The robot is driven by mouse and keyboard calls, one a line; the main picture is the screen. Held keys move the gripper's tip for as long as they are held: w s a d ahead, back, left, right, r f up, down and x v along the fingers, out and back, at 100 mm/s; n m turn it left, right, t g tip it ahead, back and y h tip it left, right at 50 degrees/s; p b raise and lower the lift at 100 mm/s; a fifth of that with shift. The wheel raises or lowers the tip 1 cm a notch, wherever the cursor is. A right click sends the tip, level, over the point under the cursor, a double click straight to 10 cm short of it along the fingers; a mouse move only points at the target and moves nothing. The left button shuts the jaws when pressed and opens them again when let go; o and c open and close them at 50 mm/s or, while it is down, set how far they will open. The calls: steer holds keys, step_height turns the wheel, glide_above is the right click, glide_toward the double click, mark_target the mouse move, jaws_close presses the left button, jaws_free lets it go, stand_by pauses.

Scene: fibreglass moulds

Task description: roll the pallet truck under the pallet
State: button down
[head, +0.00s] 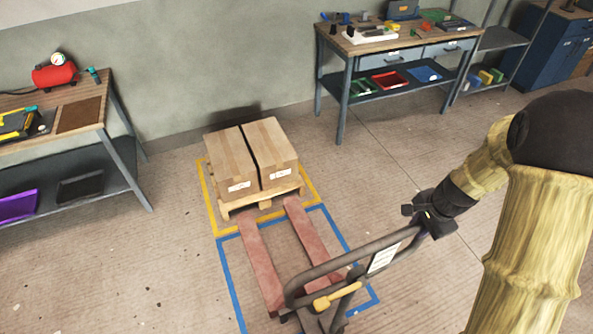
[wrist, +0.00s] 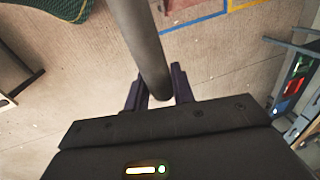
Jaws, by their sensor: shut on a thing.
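The pallet truck (head: 262,268) stands at the lower middle of the head view, its two red forks pointing at the pallet. The wooden pallet (head: 264,201) carries two cardboard boxes (head: 232,163) side by side. The fork tips are at the pallet's near side; I cannot tell whether they are just inside its openings. My gripper (head: 416,213) is shut on the right end of the truck's dark looped handle (head: 345,253). In the wrist view the handle bar (wrist: 143,45) runs between my gripper's fingers (wrist: 160,92). The truck's wheels are hidden.
Yellow floor tape (head: 211,205) frames the pallet, and blue tape (head: 229,275) frames the truck's bay. A workbench (head: 115,150) stands at left, another (head: 345,85) at the back right. The wall is close behind the pallet. Floor on both sides of the truck is clear.

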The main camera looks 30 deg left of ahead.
steer(key=w+a+p, duration=0.5)
steer(key=w+a, duration=0.1)
steer(key=a, duration=0.2)
steer(key=shift+w+a, duration=0.2)
steer(key=shift+w, duration=0.1)
stand_by(0.6)
stand_by(0.4)
